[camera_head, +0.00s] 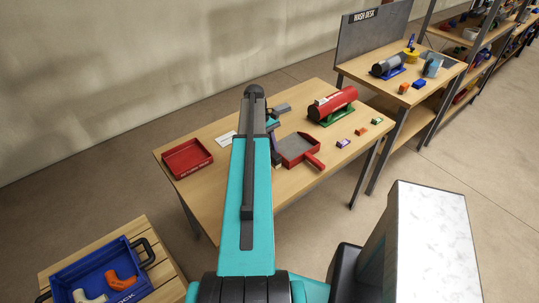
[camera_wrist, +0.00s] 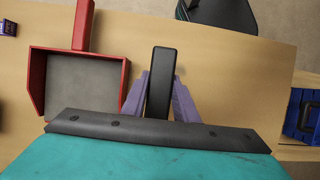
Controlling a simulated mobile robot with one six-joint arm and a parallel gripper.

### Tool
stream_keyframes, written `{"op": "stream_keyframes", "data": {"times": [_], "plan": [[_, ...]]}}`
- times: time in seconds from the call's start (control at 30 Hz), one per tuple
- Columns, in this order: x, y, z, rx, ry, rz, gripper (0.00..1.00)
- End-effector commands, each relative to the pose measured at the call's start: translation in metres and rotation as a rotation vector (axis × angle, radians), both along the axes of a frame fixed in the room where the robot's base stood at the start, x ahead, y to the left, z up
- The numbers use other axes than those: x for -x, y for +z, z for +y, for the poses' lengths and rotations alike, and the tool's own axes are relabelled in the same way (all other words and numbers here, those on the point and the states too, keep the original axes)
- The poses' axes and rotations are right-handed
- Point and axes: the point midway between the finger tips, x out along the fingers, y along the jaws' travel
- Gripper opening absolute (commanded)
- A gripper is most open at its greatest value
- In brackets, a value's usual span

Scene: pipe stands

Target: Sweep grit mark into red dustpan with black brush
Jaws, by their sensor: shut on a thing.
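The red dustpan (camera_head: 297,150) lies on the middle table, its handle toward the near edge. In the wrist view the dustpan (camera_wrist: 78,85) is at the left, with red walls and a bare grey floor. My gripper (camera_wrist: 161,88) has purple fingers, shut on the upright-looking black handle of the brush (camera_wrist: 162,70). They are just right of the dustpan's right wall in that view; whether they touch it I cannot tell. The brush's bristles are hidden. My arm covers most of the gripper in the head view. The grit mark is not visible in either view.
A red tray (camera_head: 187,158) and a white card (camera_head: 227,138) lie at the table's left. A red cylinder (camera_head: 333,104) on a green stand is at the back right. Small blocks (camera_head: 361,131) lie near the right edge. A blue crate (camera_head: 99,272) stands front left.

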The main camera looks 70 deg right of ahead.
Motion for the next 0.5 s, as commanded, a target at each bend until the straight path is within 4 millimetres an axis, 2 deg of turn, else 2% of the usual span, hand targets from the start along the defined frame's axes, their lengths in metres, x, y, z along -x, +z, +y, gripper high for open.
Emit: {"op": "stream_keyframes", "data": {"times": [0.5], "plan": [[0.000,-0.042,0.000,-0.001,-0.001,0.001,0.08]]}}
